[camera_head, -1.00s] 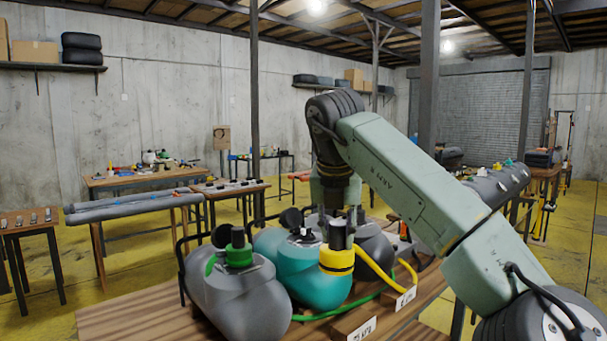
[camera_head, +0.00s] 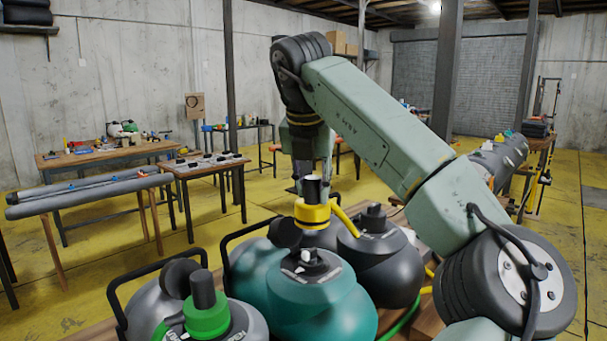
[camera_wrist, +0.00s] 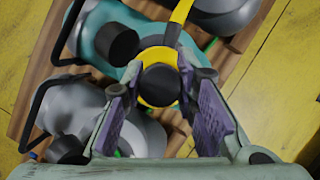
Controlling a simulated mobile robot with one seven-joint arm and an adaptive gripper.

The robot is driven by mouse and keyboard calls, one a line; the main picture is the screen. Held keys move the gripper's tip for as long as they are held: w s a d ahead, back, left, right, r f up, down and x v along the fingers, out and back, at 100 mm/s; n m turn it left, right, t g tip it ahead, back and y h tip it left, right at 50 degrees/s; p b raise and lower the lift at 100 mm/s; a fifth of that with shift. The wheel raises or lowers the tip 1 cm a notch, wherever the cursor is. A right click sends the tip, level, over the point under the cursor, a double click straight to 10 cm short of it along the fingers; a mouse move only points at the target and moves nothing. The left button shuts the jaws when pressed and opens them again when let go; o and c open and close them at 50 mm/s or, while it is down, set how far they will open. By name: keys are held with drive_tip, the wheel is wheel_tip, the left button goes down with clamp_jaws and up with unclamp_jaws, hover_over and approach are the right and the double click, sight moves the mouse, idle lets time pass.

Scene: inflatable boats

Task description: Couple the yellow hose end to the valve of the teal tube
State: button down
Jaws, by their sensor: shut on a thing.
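The yellow hose end (camera_head: 313,214), a yellow collar with a black top, is held upright by my gripper (camera_head: 311,182). In the wrist view the hose end (camera_wrist: 158,90) sits between my two fingers. The teal tube (camera_head: 330,305) lies on the bench below, its dark valve (camera_head: 309,263) with a white tip bare on top. In the head view the hose end shows above and behind this valve, apart from it in the picture. In the wrist view the hose end covers part of the teal tube (camera_wrist: 97,22), and I cannot make out the valve there.
A grey tube (camera_head: 245,318) with a green hose end (camera_head: 206,318) on it is at front left. A dark grey tube (camera_head: 378,262) stands to the right. Black caps and handles stick up between the tubes. The yellow hose (camera_wrist: 181,12) runs off from the hose end.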

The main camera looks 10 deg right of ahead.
sight(312, 208)
drive_tip(key=shift+w+f, duration=0.1)
drive_tip(key=shift+w, duration=0.3)
drive_tip(key=shift+s+f, duration=0.2)
drive_tip(key=shift+f, duration=2.1)
drive_tip(key=shift+w+f, duration=0.1)
drive_tip(key=shift+f, duration=0.05)
drive_tip(key=shift+f+b, duration=1.05)
drive_tip(key=shift+f, duration=0.1)
drive_tip(key=shift+f, duration=0.15)
drive_tip(key=shift+f+b, duration=0.25)
drive_tip(key=shift+b, duration=0.1)
drive_tip(key=shift+f+b, duration=0.7)
drive_tip(key=shift+f, duration=0.15)
